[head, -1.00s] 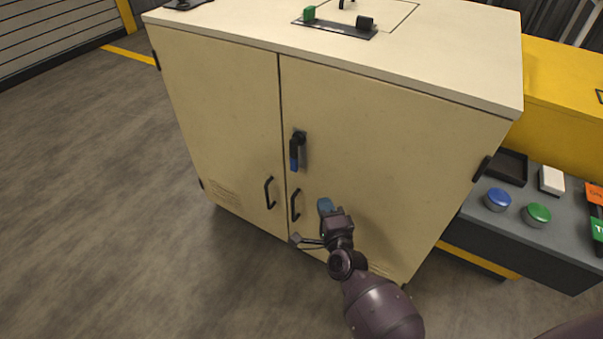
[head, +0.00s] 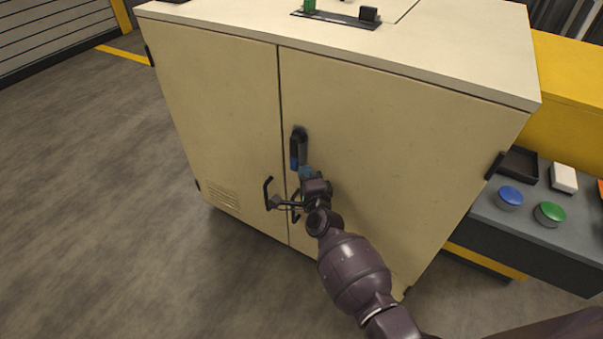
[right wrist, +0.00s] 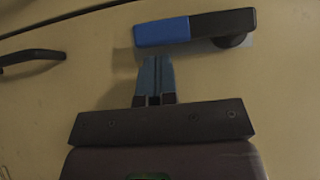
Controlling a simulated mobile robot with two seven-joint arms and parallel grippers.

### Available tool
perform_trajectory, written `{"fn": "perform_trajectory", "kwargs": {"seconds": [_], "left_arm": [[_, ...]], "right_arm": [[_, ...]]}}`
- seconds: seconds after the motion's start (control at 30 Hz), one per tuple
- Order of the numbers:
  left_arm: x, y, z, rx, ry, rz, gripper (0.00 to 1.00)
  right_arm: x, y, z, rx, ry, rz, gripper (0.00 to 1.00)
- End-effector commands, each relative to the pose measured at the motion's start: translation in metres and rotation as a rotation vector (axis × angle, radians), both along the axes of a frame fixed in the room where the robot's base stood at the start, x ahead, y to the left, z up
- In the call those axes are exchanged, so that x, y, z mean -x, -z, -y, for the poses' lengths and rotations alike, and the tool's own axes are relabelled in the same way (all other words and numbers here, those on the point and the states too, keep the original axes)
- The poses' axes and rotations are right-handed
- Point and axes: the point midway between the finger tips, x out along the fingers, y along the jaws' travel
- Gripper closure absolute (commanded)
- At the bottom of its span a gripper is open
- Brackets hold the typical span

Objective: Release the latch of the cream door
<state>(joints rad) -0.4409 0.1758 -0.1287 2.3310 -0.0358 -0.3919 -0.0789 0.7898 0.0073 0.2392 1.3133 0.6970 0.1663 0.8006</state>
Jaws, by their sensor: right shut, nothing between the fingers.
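The cream cabinet has two doors, and the right-hand door (head: 390,150) carries a dark latch lever (head: 299,142) with a blue grip end. The lever hangs down along the door's left edge. In the right wrist view the latch lever (right wrist: 192,28) lies across the top, its blue end to the left. My right gripper (head: 305,173) is at the lower end of the lever, close to the blue part. Its blue-grey fingers (right wrist: 154,75) are together and empty, with their tips just beside the blue grip; whether they touch it I cannot tell. My left gripper is out of view.
Dark pull handles sit low on both doors, the left one (head: 267,194) beside my right wrist. A grey bench with a blue button (head: 509,196) and a green button (head: 549,213) stands at the right. The floor at left is clear.

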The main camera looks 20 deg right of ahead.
Motion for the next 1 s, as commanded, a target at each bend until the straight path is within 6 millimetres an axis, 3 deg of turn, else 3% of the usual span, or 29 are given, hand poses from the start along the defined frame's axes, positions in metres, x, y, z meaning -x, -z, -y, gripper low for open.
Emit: {"fn": "perform_trajectory", "kwargs": {"seconds": [1.0], "left_arm": [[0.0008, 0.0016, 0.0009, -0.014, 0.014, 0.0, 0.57]], "right_arm": [[-0.0069, 0.0037, -0.008, -0.042, -0.001, 0.054, 1.0]]}}
